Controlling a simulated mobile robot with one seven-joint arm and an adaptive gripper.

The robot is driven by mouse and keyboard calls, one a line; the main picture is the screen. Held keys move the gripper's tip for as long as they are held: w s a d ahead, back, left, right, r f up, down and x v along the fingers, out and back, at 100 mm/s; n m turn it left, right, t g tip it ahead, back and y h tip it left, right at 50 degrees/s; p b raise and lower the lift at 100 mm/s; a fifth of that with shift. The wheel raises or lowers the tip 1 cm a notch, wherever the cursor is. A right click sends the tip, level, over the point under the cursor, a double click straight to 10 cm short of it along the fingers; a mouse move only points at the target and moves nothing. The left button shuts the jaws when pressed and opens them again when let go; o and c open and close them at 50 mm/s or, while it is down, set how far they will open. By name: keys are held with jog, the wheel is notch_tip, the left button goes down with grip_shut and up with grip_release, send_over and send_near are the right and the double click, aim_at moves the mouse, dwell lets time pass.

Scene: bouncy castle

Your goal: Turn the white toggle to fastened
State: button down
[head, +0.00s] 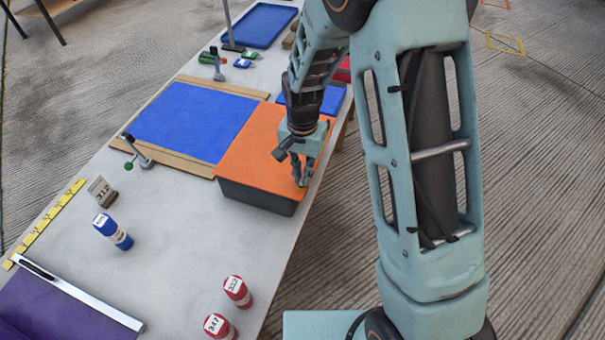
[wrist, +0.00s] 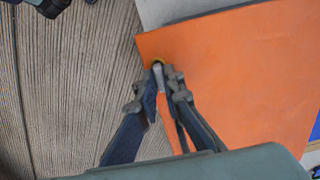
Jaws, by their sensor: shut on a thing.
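An orange panel (head: 257,148) tops a dark grey box at the table's right edge. It also fills much of the wrist view (wrist: 240,75). My gripper (head: 302,178) points down at the panel's right edge. In the wrist view my gripper (wrist: 162,85) is shut on a small pale piece, the white toggle (wrist: 158,73), at the panel's edge. A bit of yellow shows just beyond the toggle. The fingers cover most of the toggle, so its angle is hard to tell. In the head view the fingers hide it.
A blue panel (head: 190,118) with wooden strips lies left of the box. A blue can (head: 112,231) and two red cans (head: 237,291) (head: 219,327) stand nearer on the table. The floor (wrist: 70,80) drops away beside the panel.

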jog(key=shift+n, duration=0.3)
jog(key=n+b, duration=0.2)
jog(key=n, duration=0.2)
jog(key=n+b, duration=0.1)
jog(key=n, duration=0.4)
jog(key=shift+n, duration=0.4)
jog(key=n, duration=0.4)
jog(key=shift+r, duration=0.1)
jog(key=shift+n, duration=1.7)
jog(key=c, duration=2.1)
grip_release()
